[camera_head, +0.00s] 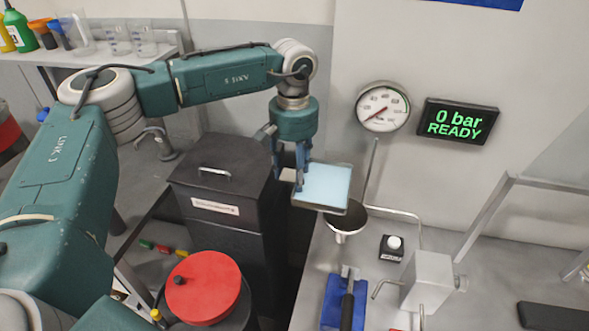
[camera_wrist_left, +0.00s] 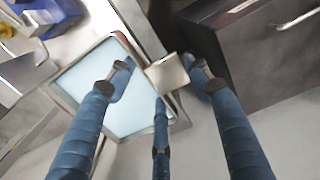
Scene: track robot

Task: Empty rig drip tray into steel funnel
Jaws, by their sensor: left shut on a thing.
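The drip tray (camera_head: 348,207) is a shallow square steel tray with a flat pale-blue surface inside. It also shows in the wrist view (camera_wrist_left: 67,92). My left gripper (camera_head: 298,178) points down with its blue fingers closed on the tray's small metal tab (camera_wrist_left: 166,74), at the tray's left side. The tray is in the air, roughly level, between the black bin and the bench. A round, dark-topped metal piece (camera_head: 345,224), perhaps the steel funnel, is just below and right of the tray, partly hidden by it. My right gripper is not in view.
A black lidded bin (camera_head: 222,185) stands left of the tray. A red drum lid (camera_head: 204,288) is in front. The bench holds a blue block (camera_head: 335,314), a black button box (camera_head: 392,248) and bent pipes. The wall display (camera_head: 458,121) reads 0 bar READY beside a gauge (camera_head: 382,106).

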